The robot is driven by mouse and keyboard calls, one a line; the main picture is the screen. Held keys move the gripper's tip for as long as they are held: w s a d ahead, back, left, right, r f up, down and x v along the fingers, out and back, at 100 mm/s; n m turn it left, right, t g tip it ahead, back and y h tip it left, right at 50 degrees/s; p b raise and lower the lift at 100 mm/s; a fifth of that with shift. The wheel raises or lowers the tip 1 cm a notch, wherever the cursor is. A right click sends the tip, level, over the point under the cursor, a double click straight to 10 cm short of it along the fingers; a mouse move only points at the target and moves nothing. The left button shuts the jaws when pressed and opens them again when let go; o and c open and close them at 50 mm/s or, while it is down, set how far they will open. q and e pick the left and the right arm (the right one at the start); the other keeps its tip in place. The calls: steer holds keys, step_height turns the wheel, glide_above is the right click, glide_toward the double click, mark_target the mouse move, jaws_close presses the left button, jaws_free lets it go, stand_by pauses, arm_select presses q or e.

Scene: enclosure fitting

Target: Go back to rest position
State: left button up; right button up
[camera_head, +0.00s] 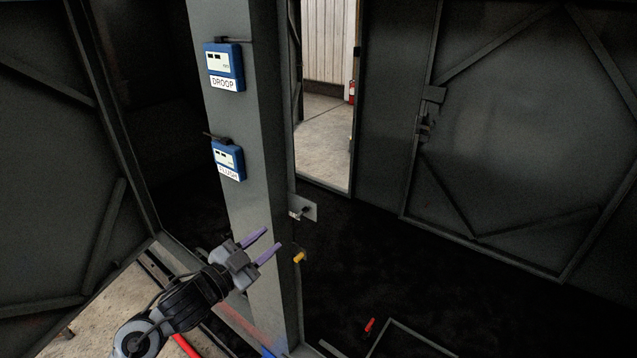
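My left gripper (262,245) reaches in from the lower left. Its two purple fingers are apart and nothing shows between them. In the picture it lies over the lower part of the grey post (258,130), below the blue boxes; I cannot tell whether it touches the post. A blue box labelled DROOP (224,66) is fixed high on the post. A second blue box (228,158) with a partly readable label is below it. My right gripper does not show.
A metal bracket (303,209) and a yellow piece (299,257) stick out at the post's right side. A red object (369,325) lies on the dark floor. A dark panel with a latch (427,112) is at right. An opening at the back shows a red extinguisher (352,92).

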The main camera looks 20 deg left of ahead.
arm_select(q)
steer(key=s+d+f+n+g+y+p, duration=0.1)
steer(key=s+d+f+n+g+p, duration=0.15)
steer(key=s+f, duration=0.5)
steer(key=s+d+f+n+g+y+p, duration=0.1)
steer(key=s+d+f+n+g+p, duration=0.2)
steer(key=s+f, duration=0.4)
steer(key=s+a+f+n+g+y+p, duration=0.1)
steer(key=s+g, duration=0.3)
steer(key=s, duration=0.5)
steer(key=s+f+n+g+y+p, duration=0.1)
steer(key=s+f+n+g+y, duration=0.1)
steer(key=s, duration=0.8)
step_height(320, 180, down, 2)
steer(key=shift+a+g+y, duration=0.35)
steer(key=shift+g+y, duration=0.25)
steer(key=shift+g, duration=0.25)
steer(key=shift+s, duration=0.1)
steer(key=shift+o, duration=0.4)
